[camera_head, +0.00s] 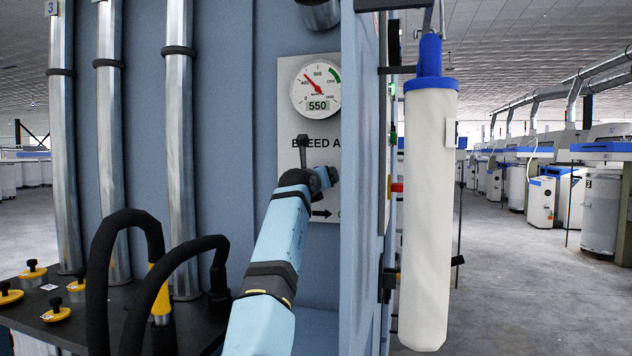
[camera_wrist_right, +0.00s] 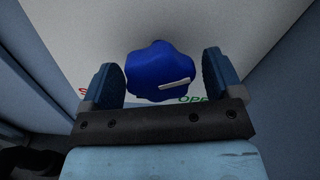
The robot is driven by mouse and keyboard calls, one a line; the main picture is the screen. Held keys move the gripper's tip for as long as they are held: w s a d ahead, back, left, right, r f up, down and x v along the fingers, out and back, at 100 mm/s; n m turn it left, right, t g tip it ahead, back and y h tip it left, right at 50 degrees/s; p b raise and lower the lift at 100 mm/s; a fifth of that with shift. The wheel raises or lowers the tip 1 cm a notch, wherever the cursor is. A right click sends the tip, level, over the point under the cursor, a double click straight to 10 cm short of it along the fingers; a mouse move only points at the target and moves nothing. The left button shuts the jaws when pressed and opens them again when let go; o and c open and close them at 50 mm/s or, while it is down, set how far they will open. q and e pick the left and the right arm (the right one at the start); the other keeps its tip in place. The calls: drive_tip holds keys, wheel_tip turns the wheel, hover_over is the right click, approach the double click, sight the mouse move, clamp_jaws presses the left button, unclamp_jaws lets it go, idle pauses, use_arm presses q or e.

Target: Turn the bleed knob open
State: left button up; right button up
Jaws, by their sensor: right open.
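The bleed knob (camera_wrist_right: 150,60) is blue and lobed, with a white pointer mark on its lower right side. It sits on a pale plate (camera_wrist_right: 60,30). Part of a red letter shows left of it and green letters reading "OPE" show below right, cut off by my gripper. My right gripper (camera_wrist_right: 160,78) is open, one finger on each side of the knob, with small gaps visible; contact is not clear. In the head view my right gripper (camera_head: 318,176) is at the plate under the "BLEED A" lettering and hides the knob. My left gripper is not in view.
A gauge (camera_head: 318,86) above reads 550. A blue panel edge stands just right of the plate, with a white filter cylinder (camera_head: 428,200) hanging beyond it. Black hoses (camera_head: 125,225) and yellow-based knobs (camera_head: 56,313) are at lower left.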

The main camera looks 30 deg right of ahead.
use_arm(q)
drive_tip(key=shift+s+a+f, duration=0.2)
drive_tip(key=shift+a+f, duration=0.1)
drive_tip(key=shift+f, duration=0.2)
use_arm(e)
drive_tip(key=v, duration=1.3)
drive_tip(key=shift+s+a, duration=0.25)
drive_tip(key=shift+s, duration=0.05)
